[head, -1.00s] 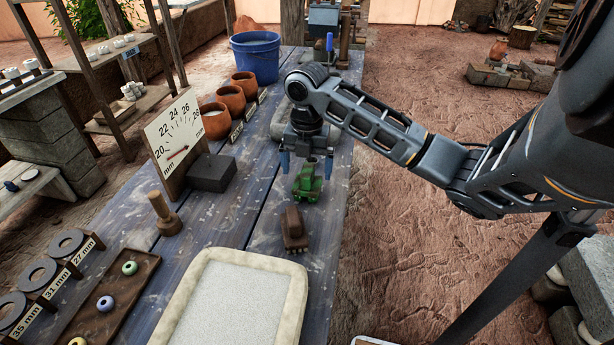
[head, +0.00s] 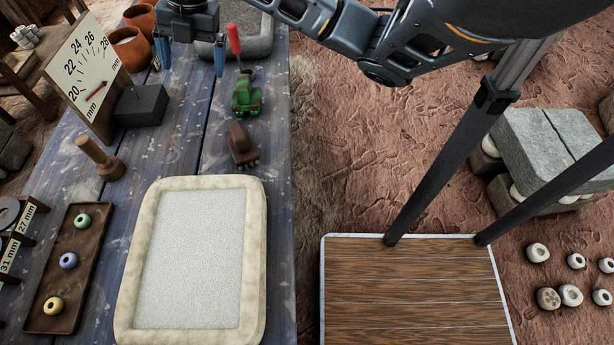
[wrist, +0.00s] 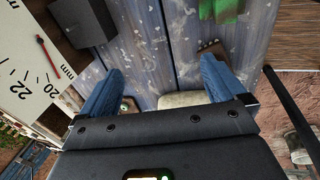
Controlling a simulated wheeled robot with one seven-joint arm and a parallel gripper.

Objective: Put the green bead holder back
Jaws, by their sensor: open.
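The green bead holder (head: 246,97) stands upright on the blue plank table (head: 215,140), just behind a brown holder (head: 241,145) of similar shape. In the wrist view the green holder (wrist: 232,20) shows at the top right, beyond the right finger and partly cut off by the frame. My gripper (head: 191,56) is open and empty, with its blue fingers pointing down. In the head view it is up and to the left of the green holder, apart from it.
A red-handled tool (head: 234,40) stands behind the green holder, near a grey stone basin (head: 262,42). A dial board (head: 88,75), dark block (head: 140,105), wooden peg (head: 101,158), sand tray (head: 255,250) and bead tray (head: 97,235) occupy the table. Planks between peg and brown holder are clear.

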